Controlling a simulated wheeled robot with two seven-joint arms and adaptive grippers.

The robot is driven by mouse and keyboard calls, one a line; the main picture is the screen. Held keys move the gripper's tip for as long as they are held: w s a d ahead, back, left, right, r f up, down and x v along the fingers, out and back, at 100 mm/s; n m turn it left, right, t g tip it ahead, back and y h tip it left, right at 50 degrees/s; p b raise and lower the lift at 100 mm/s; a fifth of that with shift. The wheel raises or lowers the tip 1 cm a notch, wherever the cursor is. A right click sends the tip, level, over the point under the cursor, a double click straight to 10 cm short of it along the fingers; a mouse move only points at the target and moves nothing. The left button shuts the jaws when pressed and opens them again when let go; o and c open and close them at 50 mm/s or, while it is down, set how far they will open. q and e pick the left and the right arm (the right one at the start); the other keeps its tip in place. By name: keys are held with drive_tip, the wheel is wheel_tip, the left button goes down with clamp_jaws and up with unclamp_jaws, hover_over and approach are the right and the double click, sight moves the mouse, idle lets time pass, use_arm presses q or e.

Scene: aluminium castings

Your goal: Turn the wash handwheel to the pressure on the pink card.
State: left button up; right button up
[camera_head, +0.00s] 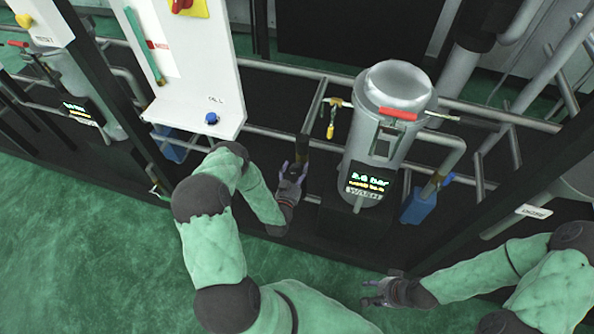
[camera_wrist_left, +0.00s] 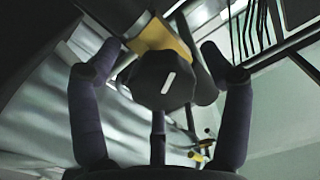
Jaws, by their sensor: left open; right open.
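The wash station is a grey cylinder (camera_head: 390,120) with a red-handled lever (camera_head: 398,114). Its display (camera_head: 369,180) shows a green reading in bar, too small to read surely, above a WASH label (camera_head: 363,193). In the left wrist view a black lobed handwheel (camera_wrist_left: 165,82) with a white mark sits before a yellow part (camera_wrist_left: 162,42). My left gripper (camera_head: 292,172) is open, its fingers on either side of the handwheel (camera_wrist_left: 160,52); I cannot tell whether they touch it. My right gripper (camera_head: 372,291) is open and empty, low in front. I see no pink card.
A second station display (camera_head: 80,111) is at the far left. Grey pipes and a blue container (camera_head: 420,205) flank the cylinder. Green floor (camera_head: 90,230) lies open in front.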

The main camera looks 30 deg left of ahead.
use_arm(q)
drive_tip(key=shift+s, duration=0.1)
drive_tip(key=v, duration=1.1)
drive_tip(key=shift+s, duration=0.4)
drive_tip(key=w+d+f+g+h+p, duration=0.1)
drive_tip(key=d+f+g+h, duration=0.1)
drive_tip(key=d+g+h, duration=0.3)
drive_tip(key=w+d+f+g+h+p, duration=0.1)
drive_tip(key=d+f+g, duration=0.2)
drive_tip(key=d, duration=0.3)
drive_tip(key=s+d+r+n+g+h, duration=0.1)
drive_tip(key=s+d+r+g, duration=0.1)
drive_tip(key=s+d+g, duration=0.2)
drive_tip(key=s+d+r+n+g+h+p, duration=0.1)
drive_tip(key=s+d+g, duration=0.4)
drive_tip(key=s, duration=0.5)
drive_tip(key=shift+s+r, duration=0.4)
drive_tip(key=shift+r, duration=0.2)
drive_tip(key=shift+w+d, duration=0.1)
